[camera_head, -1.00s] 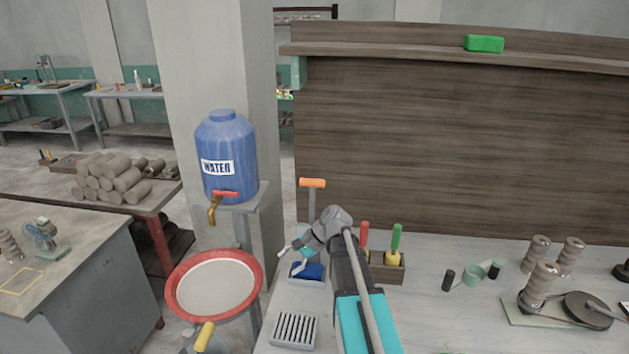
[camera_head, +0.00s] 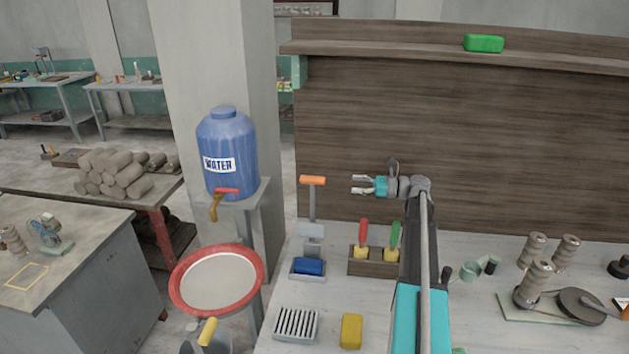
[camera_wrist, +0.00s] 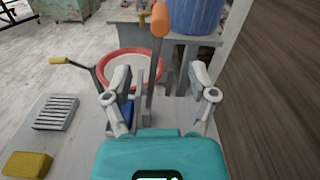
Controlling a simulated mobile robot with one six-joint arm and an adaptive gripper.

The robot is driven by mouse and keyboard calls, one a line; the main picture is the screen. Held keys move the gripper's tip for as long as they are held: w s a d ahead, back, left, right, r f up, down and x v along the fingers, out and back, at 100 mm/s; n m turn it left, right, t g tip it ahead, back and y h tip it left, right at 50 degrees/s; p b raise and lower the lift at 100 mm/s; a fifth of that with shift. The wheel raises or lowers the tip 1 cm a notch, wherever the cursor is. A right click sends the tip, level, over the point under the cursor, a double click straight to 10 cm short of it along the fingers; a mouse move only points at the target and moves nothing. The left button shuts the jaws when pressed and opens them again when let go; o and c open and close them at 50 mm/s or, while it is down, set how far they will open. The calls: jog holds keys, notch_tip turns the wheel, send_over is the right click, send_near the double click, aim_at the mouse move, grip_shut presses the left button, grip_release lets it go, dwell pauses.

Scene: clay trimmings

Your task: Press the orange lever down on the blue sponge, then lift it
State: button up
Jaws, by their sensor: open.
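The orange lever (camera_head: 312,180) is a short orange bar on top of an upright grey post, standing on the table. The blue sponge (camera_head: 308,266) lies in a small grey tray at the foot of the post, below a grey plate. My gripper (camera_head: 358,184) is open and empty, with its fingers pointing left. It is raised to about the height of the orange bar, to its right and apart from it. In the wrist view the orange bar (camera_wrist: 160,19) shows beyond and between my open fingers (camera_wrist: 158,88), and the blue sponge is mostly hidden behind the left finger.
A wooden box (camera_head: 376,267) with red- and green-handled tools stands right of the sponge. A slotted grey tray (camera_head: 296,325) and a yellow block (camera_head: 351,331) lie at the front. The blue water barrel (camera_head: 226,150) and red-rimmed basin (camera_head: 217,283) are left. A wooden panel (camera_head: 450,130) rises behind.

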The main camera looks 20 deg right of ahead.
aim_at(313, 183)
jog(key=shift+a, duration=0.1)
jog(key=x, duration=1.3)
jog(key=shift+w+a, duration=0.3)
